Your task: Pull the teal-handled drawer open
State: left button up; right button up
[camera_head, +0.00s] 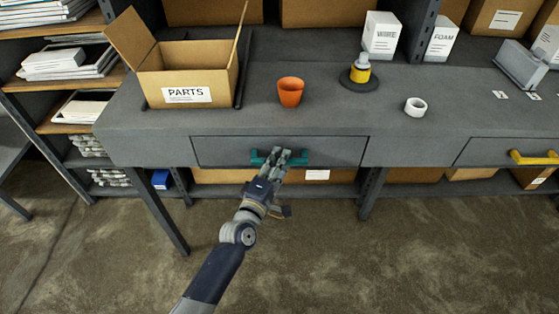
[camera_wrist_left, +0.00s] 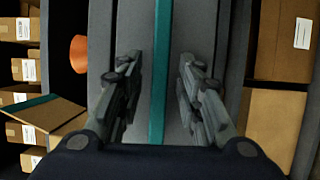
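The teal handle (camera_head: 258,160) is a horizontal bar on the front of a grey drawer (camera_head: 225,150) in the workbench. The drawer front looks flush with the bench, so it appears shut. My left gripper (camera_head: 283,158) is at the handle and covers its middle part. In the left wrist view, the teal bar (camera_wrist_left: 160,70) runs between the two fingers of my left gripper (camera_wrist_left: 158,85). The fingers stand apart, with a visible gap on each side of the bar. My right gripper is not in view.
On the bench (camera_head: 330,115) stand an open parts box (camera_head: 190,80), an orange cup (camera_head: 290,92), a yellow-and-grey item (camera_head: 360,70) and a white ring (camera_head: 415,106). A second drawer has a yellow handle (camera_head: 533,158). Shelves (camera_head: 60,90) stand at left. The floor in front is clear.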

pick_arm(q)
jog(key=shift+w+d, duration=0.15)
jog(key=shift+w, duration=0.15)
grip_shut()
jog(key=shift+s, duration=0.15)
jog(key=s+p, duration=0.5)
jog(key=s, duration=2)
